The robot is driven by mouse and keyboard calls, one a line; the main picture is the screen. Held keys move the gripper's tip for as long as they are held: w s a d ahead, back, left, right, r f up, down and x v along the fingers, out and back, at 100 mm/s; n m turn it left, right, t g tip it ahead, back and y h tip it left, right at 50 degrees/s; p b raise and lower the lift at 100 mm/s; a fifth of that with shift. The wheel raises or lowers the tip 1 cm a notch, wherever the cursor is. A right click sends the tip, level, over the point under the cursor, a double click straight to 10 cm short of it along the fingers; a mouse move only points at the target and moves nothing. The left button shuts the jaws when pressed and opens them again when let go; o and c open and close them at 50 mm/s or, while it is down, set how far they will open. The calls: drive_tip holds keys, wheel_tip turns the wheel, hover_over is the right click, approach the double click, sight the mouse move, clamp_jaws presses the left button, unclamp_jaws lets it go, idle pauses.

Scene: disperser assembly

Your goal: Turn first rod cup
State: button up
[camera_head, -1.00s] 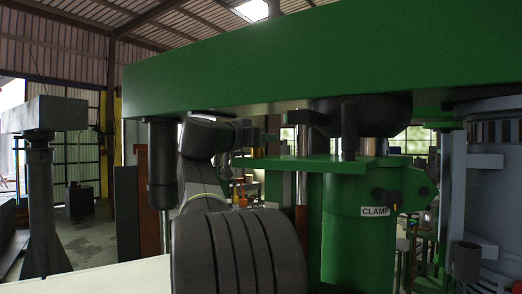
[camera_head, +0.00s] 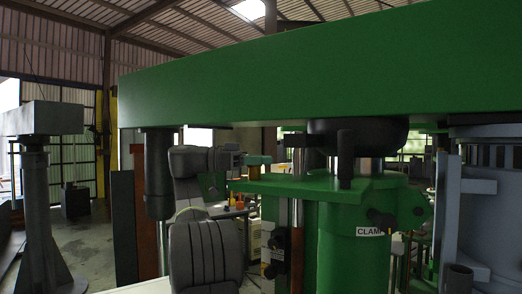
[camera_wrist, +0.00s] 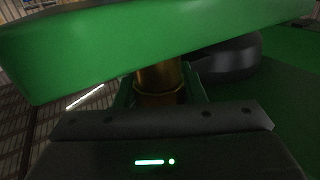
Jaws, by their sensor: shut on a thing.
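A brass rod cup (camera_wrist: 158,76) shows in the wrist view, upright under a broad green beam (camera_wrist: 150,40). My gripper (camera_wrist: 160,99) is shut on the cup, with its jaws on either side; the contact itself is dim. In the head view my gripper (camera_head: 250,160) reaches right, just under the beam, to a small brassy-green end (camera_head: 262,160) beside a steel rod (camera_head: 299,165). The cup is too small there to make out clearly.
A green column with a CLAMP label (camera_head: 369,231) and dark knobs stands right of my arm. A dark cylinder (camera_head: 157,172) hangs from the beam at left. A grey machine (camera_head: 485,190) stands far right. Orange bottles (camera_head: 240,203) stand behind.

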drive_tip(key=shift+s+r+m+g+p, duration=0.1)
drive_tip(key=shift+m+g+p, duration=0.5)
drive_tip(key=shift+g, duration=0.7)
drive_tip(key=o, duration=1)
drive_tip(key=shift+f+t, duration=0.2)
drive_tip(key=shift+t, duration=0.2)
